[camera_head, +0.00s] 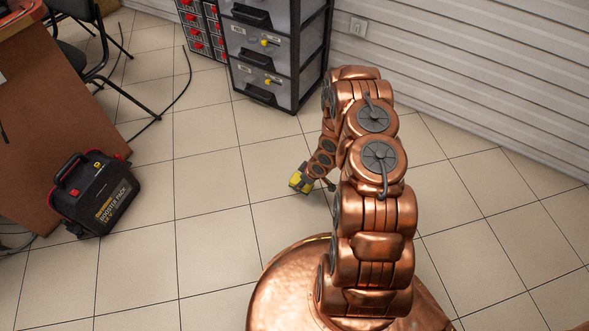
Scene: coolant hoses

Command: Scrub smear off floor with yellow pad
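My copper arm reaches away over the tiled floor (215,231) and bends down. At its far end is my gripper (308,186), small and partly hidden by the arm's last links. A yellow-and-dark shape, which looks like the yellow pad (300,178), shows at the gripper, low over or on the floor. I cannot tell whether the fingers are shut on it or whether it touches the tiles. No smear can be made out; the arm covers part of the floor.
A black booster pack (97,194) stands on the floor at left, beside a brown desk panel (60,120). A chair (95,45) and a dark cable (172,105) lie behind. A drawer unit (262,88) stands at the back wall. Tiles at right are clear.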

